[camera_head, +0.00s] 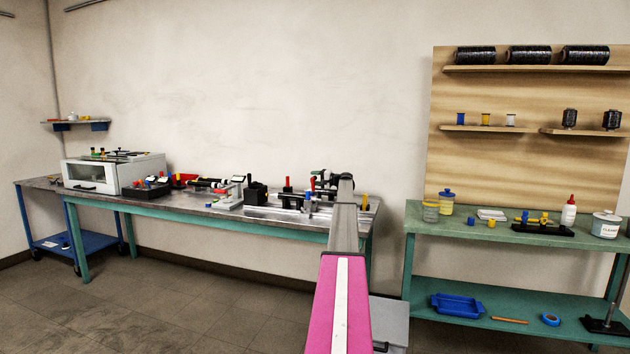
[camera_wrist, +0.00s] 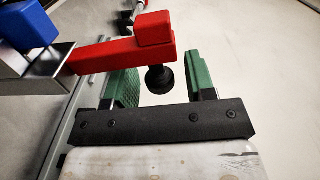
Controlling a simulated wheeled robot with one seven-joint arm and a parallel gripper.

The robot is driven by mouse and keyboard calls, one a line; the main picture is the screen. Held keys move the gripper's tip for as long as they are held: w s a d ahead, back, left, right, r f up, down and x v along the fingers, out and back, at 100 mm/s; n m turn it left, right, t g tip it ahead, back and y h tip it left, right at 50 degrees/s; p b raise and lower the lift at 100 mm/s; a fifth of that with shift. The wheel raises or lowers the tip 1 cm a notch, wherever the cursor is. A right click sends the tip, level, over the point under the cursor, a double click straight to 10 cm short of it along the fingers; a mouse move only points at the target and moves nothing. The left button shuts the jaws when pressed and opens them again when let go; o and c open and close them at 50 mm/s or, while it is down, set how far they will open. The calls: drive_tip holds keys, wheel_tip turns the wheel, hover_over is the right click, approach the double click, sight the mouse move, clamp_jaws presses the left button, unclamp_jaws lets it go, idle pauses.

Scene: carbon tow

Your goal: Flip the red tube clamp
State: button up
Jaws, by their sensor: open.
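In the wrist view the red tube clamp (camera_wrist: 110,53) shows as a red bar with a raised red block at its right end. A black rounded tip hangs under that end, and the bar's left end meets a grey metal bracket. My gripper (camera_wrist: 163,80) is open, its green-padded fingers apart. The black tip appears between the fingers in the picture; I see no clear contact. In the head view my gripper is hidden beyond my arm at the right end of the long bench. Small red uprights (camera_head: 287,185) stand there, but I cannot tell which is the clamp.
A blue block (camera_wrist: 27,25) sits on the bracket left of the red bar. The long bench (camera_head: 190,202) carries a white box machine (camera_head: 115,172) and several tools and fixtures. A green bench (camera_head: 400,224) with jars and bottles stands at right.

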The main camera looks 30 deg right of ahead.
sight(314, 179)
clamp_jaws()
drive_tip(key=shift+s+a, duration=0.1)
drive_tip(key=shift+s, duration=0.05)
drive_tip(key=n, duration=0.1)
drive_tip(key=s+a+n, duration=0.1)
drive_tip(key=n, duration=0.1)
drive_tip(key=shift+s+a+r+n, duration=0.15)
drive_tip(key=shift+a+r+n, duration=0.1)
drive_tip(key=shift+n, duration=0.15)
drive_tip(key=n, duration=0.1)
drive_tip(key=s+a+n, duration=0.1)
drive_tip(key=n, duration=0.1)
drive_tip(key=shift+s+a+f+n, duration=0.1)
drive_tip(key=shift+s+a+n, duration=0.05)
drive_tip(key=shift+a+n, duration=0.15)
drive_tip(key=n, duration=0.1)
drive_tip(key=s+a+n, duration=0.1)
drive_tip(key=n, duration=0.1)
drive_tip(key=shift+a+f+n, duration=0.1)
drive_tip(key=shift+f+n, duration=0.2)
drive_tip(key=shift+f, duration=0.05)
drive_tip(key=shift+s+a+f+n, duration=0.3)
drive_tip(key=shift+f+n, duration=0.05)
drive_tip(key=shift+n, duration=0.6)
drive_tip(key=shift+s+a+f+n, duration=0.25)
drive_tip(key=shift+f+n, duration=0.05)
drive_tip(key=shift+n, duration=0.65)
